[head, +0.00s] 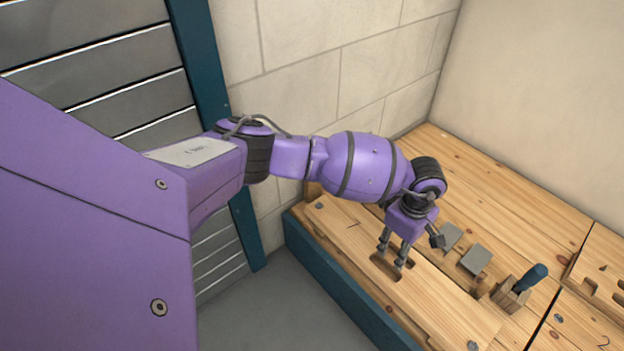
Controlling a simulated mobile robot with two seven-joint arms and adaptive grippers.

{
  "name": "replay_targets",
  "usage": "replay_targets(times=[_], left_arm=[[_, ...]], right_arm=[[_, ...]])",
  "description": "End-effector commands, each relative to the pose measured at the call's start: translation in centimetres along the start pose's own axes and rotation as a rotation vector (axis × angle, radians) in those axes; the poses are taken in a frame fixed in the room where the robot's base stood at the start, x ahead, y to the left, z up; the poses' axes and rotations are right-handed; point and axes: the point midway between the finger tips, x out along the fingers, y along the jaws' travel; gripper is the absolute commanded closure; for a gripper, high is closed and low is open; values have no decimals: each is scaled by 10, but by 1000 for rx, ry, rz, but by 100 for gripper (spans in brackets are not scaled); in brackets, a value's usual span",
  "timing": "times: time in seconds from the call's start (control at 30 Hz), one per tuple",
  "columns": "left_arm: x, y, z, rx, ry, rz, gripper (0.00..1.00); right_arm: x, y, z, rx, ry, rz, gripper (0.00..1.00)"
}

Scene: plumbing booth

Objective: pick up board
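The board looks to be the long light wooden plank (345,232) marked 1, lying flat along the front edge of the bench, with a dark slot cut in its middle. My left gripper (412,250) points down over this slot. Two of its fingers reach down to the slot, and another finger stands apart on the right side. The fingers look spread, with nothing seen between them. The exact contact of the fingertips with the plank cannot be told. My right gripper is not in view.
On the wooden bench (500,200), two grey plates (475,260) and a small wooden block with a blue-handled tool (533,278) lie right of the gripper. A second plank (575,325) marked 2 is at the lower right. Walls close the back; grey floor lies in front.

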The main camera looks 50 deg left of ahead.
Motion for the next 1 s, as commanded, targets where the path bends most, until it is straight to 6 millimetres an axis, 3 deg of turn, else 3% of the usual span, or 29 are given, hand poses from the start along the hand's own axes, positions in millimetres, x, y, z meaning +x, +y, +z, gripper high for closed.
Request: replay_targets(times=[0.1, 0.37, 0.67, 0.9, 1.0], left_arm=[[3, 12, -8, 14, 34, 17, 61], [28, 11, -9, 12, 33, 17, 61], [70, 10, -8, 10, 30, 14, 61], [72, 10, -9, 10, 30, 17, 61], [72, 10, -9, 10, 30, 17, 71]], right_arm=[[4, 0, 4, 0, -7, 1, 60], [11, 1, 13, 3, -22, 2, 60], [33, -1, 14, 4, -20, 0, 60], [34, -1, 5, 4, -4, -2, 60], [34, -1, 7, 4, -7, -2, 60]])
